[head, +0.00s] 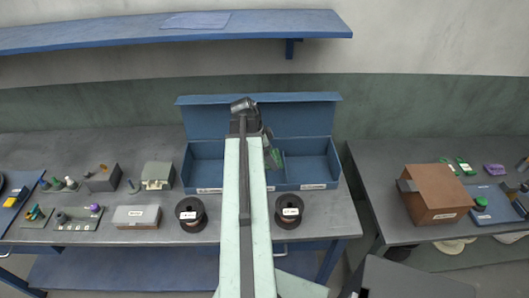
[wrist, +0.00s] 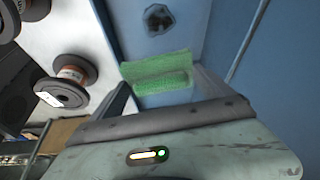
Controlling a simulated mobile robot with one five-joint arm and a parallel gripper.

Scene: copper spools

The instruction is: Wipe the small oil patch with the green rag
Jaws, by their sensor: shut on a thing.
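My gripper (wrist: 162,88) is shut on the green rag (wrist: 155,66), which sticks out past the fingertips in the wrist view. A small part of the green rag (head: 277,158) also shows beside my arm in the head view. A small dark patch (wrist: 159,18), which looks like the oil patch, lies on the blue surface ahead of the rag, apart from it. In the head view my arm reaches over the blue open bin (head: 305,168) and hides its middle; I cannot make out the patch there.
Copper spools stand in front of the bin, one left (head: 191,213) and one right (head: 289,211) of my arm. A grey box (head: 137,216) is further left. A blue shelf (head: 120,35) hangs above. A brown box (head: 435,193) stands on the right table.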

